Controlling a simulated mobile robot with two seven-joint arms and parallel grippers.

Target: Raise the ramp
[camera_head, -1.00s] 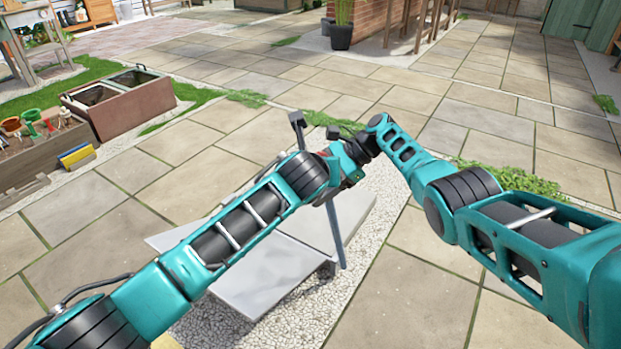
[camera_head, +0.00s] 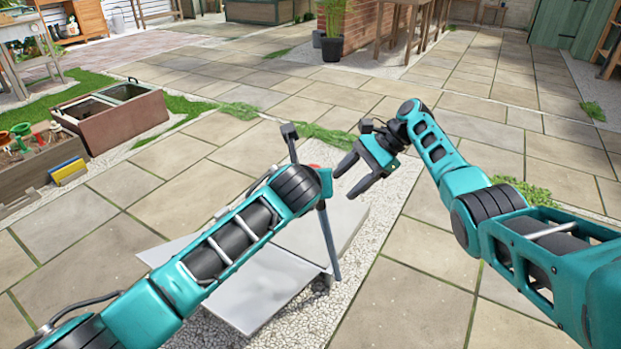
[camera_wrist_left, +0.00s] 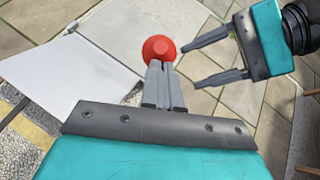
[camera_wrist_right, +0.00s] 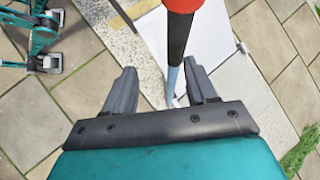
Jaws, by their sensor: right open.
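The ramp (camera_head: 262,287) is a set of pale grey plates on a gravel strip, partly hidden by my left arm. A blue-grey lever (camera_head: 329,243) stands beside it. In the right wrist view the lever's shaft (camera_wrist_right: 172,80) carries a black grip (camera_wrist_right: 178,40) under a red top. My left gripper (camera_wrist_left: 162,66) has its fingers close together at the red knob (camera_wrist_left: 158,47), overlapping its edge; I cannot tell if they touch it. My right gripper (camera_head: 342,182) is open and empty, to the right of the knob, fingers pointing towards the lever.
Paving slabs lie clear around the gravel. A brown two-bin planter box (camera_head: 115,118) and a wooden trough (camera_head: 40,175) with small pots and tools stand at the left. A dark plant pot (camera_head: 332,48) stands by the brick wall at the back.

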